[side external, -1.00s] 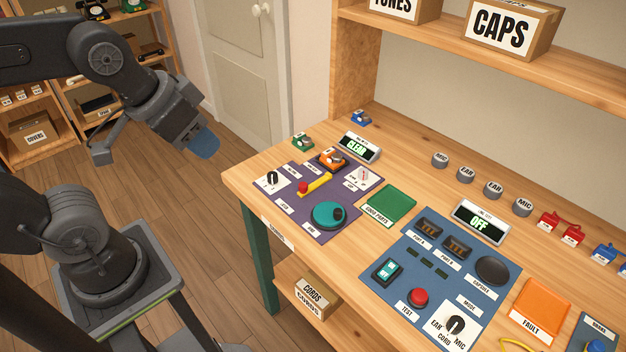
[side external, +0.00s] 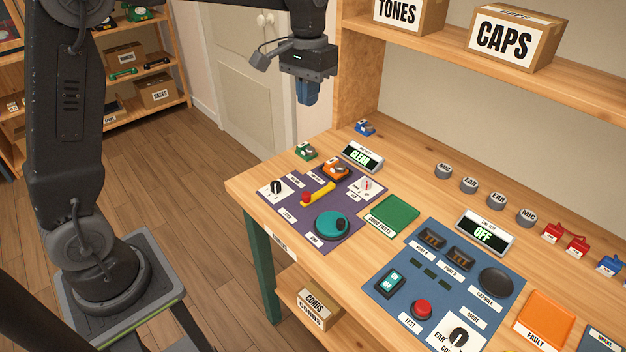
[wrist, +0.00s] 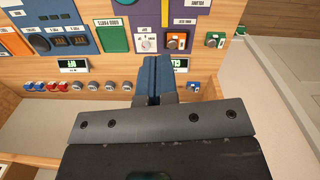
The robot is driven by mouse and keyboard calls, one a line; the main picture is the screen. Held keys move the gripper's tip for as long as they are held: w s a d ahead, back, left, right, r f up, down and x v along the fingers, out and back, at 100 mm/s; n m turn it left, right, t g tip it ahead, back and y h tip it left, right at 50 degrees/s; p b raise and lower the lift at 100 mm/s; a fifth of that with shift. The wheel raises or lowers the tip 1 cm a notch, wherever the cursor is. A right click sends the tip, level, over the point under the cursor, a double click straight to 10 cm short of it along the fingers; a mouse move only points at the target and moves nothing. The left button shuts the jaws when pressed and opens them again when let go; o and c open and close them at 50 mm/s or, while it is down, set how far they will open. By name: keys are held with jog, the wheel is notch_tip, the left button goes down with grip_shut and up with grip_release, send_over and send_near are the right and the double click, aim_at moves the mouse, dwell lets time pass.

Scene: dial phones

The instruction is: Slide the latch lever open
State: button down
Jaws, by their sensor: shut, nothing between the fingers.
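The latch lever (side external: 320,193) is a yellow bar with a red knob (side external: 306,197) at its left end, lying on the purple panel (side external: 345,243) at the left end of the bench. In the wrist view the yellow bar (wrist: 168,43) shows partly, just beyond my fingertips, and its knob is out of view. My gripper (side external: 307,98) has blue fingers pointing down. It is shut and empty, high above the back of the bench and well apart from the lever. The blue fingers also show in the wrist view (wrist: 154,75).
An orange block (side external: 337,169), a teal dial (side external: 332,224) and two white-plated knobs stand around the lever. A CLEAR display (side external: 362,157) stands behind. The green pad (side external: 392,214) and blue panel (side external: 450,285) lie to the right. The shelf (side external: 440,48) overhangs the back.

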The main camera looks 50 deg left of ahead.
jog(key=w+a+f+g, duration=0.1)
jog(key=w+f+g, duration=0.1)
jog(key=w+f, duration=0.3)
jog(key=w+a+f+n+g, duration=0.1)
jog(key=w+f, duration=0.3)
jog(key=f, duration=0.6)
jog(key=shift+w+a+g+h, duration=0.4)
jog(key=shift+a, duration=0.3)
send_near(313, 196)
jog(key=f, duration=0.3)
jog(key=w+a+f, duration=0.1)
jog(key=f, duration=0.1)
jog(key=shift+s+d, duration=0.2)
jog(key=shift+s, duration=0.4)
jog(key=shift+s+d, duration=0.2)
jog(key=shift+s, duration=0.45)
jog(key=shift+s+d, duration=0.2)
jog(key=shift+s, duration=0.5)
